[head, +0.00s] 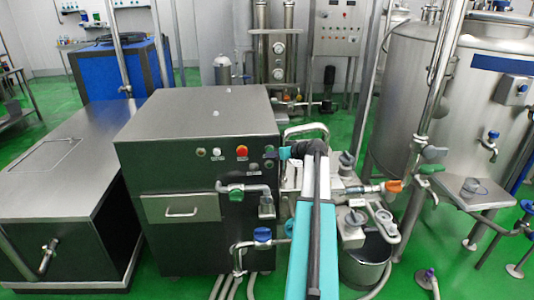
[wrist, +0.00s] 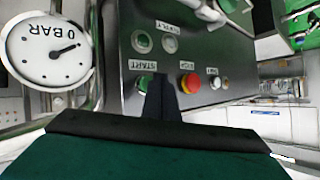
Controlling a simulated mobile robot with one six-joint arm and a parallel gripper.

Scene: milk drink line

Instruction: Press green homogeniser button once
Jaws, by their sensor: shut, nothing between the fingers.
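The homogeniser is a dark steel cabinet (head: 200,120) with a button panel on its front. In the wrist view the green button (wrist: 143,82) sits under the START label, left of a red button (wrist: 190,83). My gripper (wrist: 160,80) is shut and empty. Its dark fingertips overlap the right part of the green button in that view; I cannot tell whether they touch it. In the head view my gripper (head: 275,154) is at the panel's right end, right of the red button (head: 241,151); the green button is hidden there.
A gauge (wrist: 48,48) reading near 0 BAR is at the left of the wrist view. Pipes with a blue valve handle (head: 263,234) run below the panel. A steel tank (head: 430,90) stands at the right.

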